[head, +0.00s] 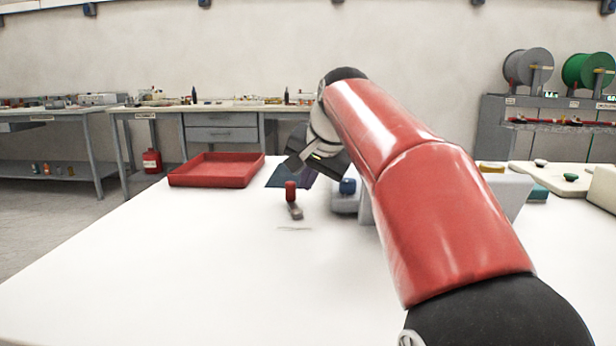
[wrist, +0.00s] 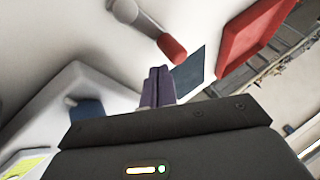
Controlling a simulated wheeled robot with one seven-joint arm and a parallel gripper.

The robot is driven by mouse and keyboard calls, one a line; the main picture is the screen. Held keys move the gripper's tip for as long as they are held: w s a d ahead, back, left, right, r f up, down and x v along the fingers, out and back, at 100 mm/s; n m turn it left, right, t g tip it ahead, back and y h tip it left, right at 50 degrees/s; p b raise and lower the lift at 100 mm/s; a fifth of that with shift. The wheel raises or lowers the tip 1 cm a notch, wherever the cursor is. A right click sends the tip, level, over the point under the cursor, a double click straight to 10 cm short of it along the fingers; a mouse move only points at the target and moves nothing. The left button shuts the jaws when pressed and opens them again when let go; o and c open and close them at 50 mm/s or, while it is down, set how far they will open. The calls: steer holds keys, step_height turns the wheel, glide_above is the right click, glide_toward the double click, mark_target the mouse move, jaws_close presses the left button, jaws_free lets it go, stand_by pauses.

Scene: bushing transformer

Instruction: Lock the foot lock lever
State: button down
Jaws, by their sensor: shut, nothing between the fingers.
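A lever with a red knob (head: 291,191) and a short grey arm (head: 295,211) sits on the white table, left of a grey fixture. It fits the lever in the task, but no label shows. In the wrist view the red knob (wrist: 171,47) and grey arm (wrist: 136,15) are just beyond my fingertips. My gripper (wrist: 159,72) is shut and empty, its purple fingers together, with a small gap in the picture between them and the knob. In the head view my gripper (head: 308,178) is above and behind the lever, partly dark and hard to make out.
A blue knob (head: 347,186) on the grey fixture stands right of the lever; it also shows in the wrist view (wrist: 88,110). A red tray (head: 215,170) lies at the back left, beside a dark blue sheet (head: 285,175). The table's front left is clear.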

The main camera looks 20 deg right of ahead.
stand_by(0.4)
steer(key=v, duration=0.7)
steer(key=shift+s+r, duration=0.25)
steer(key=shift+r, duration=0.1)
